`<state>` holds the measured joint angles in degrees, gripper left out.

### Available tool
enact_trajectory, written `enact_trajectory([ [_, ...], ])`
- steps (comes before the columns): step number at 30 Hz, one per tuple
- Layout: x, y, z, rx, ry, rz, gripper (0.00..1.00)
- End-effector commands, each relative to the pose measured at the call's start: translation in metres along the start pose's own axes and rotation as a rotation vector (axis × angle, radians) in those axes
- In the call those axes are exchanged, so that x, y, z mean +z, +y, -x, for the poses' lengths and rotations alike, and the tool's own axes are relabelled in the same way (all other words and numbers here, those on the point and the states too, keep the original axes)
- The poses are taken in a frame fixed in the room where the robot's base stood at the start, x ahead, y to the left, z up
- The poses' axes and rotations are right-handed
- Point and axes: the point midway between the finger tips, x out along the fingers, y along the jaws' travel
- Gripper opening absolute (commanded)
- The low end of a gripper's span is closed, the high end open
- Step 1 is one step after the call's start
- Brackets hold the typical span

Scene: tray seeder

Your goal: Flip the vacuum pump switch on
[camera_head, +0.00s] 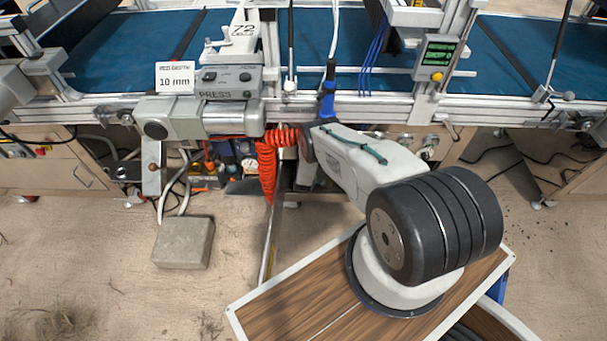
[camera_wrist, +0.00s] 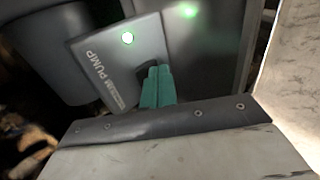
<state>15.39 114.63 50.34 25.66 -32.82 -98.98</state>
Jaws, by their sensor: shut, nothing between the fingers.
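In the wrist view a grey pump panel (camera_wrist: 112,65) carries the partly hidden white lettering "…UM PUMP", seen sideways. A round green lamp (camera_wrist: 128,38) on it is lit. A dark switch (camera_wrist: 143,72) shows just left of my gripper (camera_wrist: 157,73), whose green fingertips are closed together with nothing between them. The fingertips overlap the switch in the picture; whether they touch it I cannot tell. They hide part of the switch, so its tilt is unclear. In the head view neither the pump panel nor my gripper can be made out.
A dark rounded body (camera_wrist: 50,50) stands left of the panel, and a grey housing with a green glow (camera_wrist: 188,10) is behind it. In the head view, the seeder's metal frame (camera_head: 340,107), coiled red hose (camera_head: 267,170) and a PRESS control box (camera_head: 227,83) are close to my arm.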

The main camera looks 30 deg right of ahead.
Motion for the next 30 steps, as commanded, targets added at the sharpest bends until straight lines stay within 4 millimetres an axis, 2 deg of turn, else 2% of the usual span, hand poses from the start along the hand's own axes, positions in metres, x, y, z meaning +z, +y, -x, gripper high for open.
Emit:
enact_trajectory([
  [15,0.001,0.011,0.011,-0.001,-0.001,0.0,0.0],
  [25,0.0,0.01,0.012,-0.002,0.0,0.001,0.0],
  [30,-0.001,0.003,0.024,-0.002,-0.001,0.0,0.0],
])
